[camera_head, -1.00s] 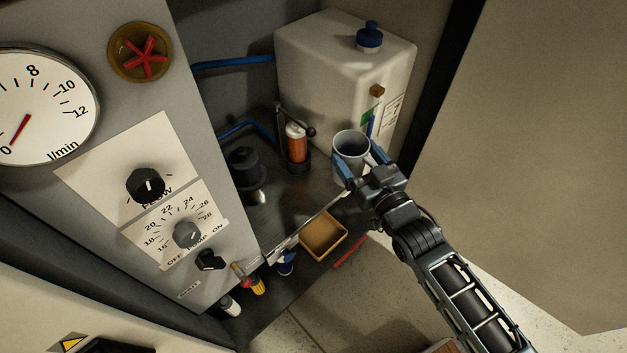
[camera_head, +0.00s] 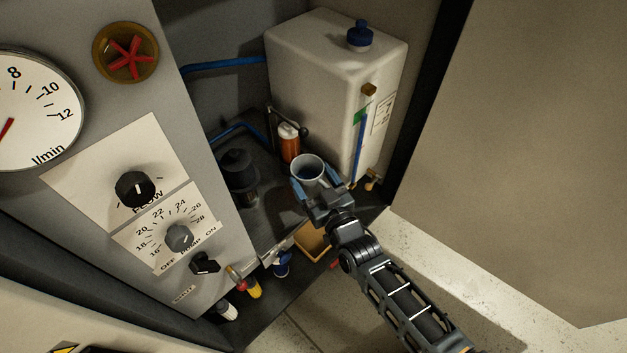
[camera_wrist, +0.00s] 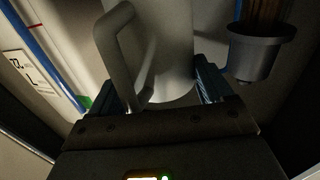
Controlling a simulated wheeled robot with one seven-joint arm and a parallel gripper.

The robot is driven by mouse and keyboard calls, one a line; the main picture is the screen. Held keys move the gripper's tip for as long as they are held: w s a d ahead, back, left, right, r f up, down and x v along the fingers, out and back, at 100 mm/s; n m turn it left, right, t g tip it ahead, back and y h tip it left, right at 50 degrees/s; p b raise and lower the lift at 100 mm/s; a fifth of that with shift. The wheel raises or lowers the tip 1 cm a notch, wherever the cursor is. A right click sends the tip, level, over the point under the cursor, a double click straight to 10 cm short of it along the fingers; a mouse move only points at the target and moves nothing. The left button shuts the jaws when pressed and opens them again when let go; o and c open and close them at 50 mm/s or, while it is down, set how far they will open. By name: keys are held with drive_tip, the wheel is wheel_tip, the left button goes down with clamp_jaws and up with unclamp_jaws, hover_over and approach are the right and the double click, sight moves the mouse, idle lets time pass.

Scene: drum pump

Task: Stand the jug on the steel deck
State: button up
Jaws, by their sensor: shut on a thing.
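The jug (camera_head: 307,166) is a pale grey, open-topped vessel. My gripper (camera_head: 318,187) is shut on it, with blue fingers on either side. In the wrist view the jug (camera_wrist: 165,50) stands between the fingers (camera_wrist: 170,95), with its handle to the left. The steel deck (camera_head: 277,212) is the dark surface inside the cabinet, below and around the jug. In the head view the gripper hides the jug's lower part, so I cannot tell whether its base touches the deck.
A white tank (camera_head: 325,85) with a blue cap stands behind the jug. An orange-bodied cylinder (camera_head: 289,143) and a black pump-like part (camera_head: 238,172) stand to its left. A tan tray (camera_head: 311,240) lies in front, partly hidden by my arm. The control panel (camera_head: 130,200) borders the left.

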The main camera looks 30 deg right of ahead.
idle(0.3)
drive_tip(key=o, duration=1.5)
drive_tip(key=shift+f, duration=0.2)
drive_tip(key=shift+r, duration=0.2)
drive_tip(key=s, duration=1.2)
drive_tip(key=shift+a, duration=0.15)
drive_tip(key=shift+s, duration=0.1)
